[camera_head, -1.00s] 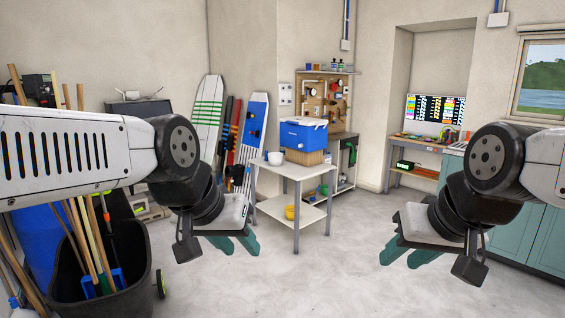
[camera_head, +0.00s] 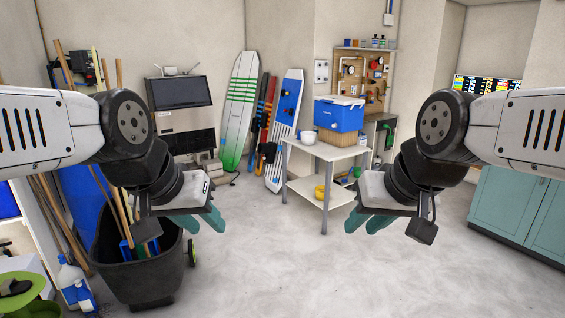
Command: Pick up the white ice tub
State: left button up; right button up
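A small white tub (camera_head: 307,137) stands on the top of a light grey table (camera_head: 338,153) in the middle distance, left of a blue cooler. It looks small, and its inside cannot be made out. My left gripper (camera_head: 203,221) is in front at the left, with its teal fingers apart and nothing between them. My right gripper (camera_head: 367,221) is in front at the right, also open and empty. Both grippers are well short of the table and touch nothing.
An ice machine (camera_head: 182,115) and boards (camera_head: 240,105) line the back wall. A black bin (camera_head: 140,270) stands front left. The middle floor is clear.

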aim_at(307, 138)
jog(key=i, duration=4.5)
jog(key=i+z, duration=0.15)
jog(key=i, duration=0.6)
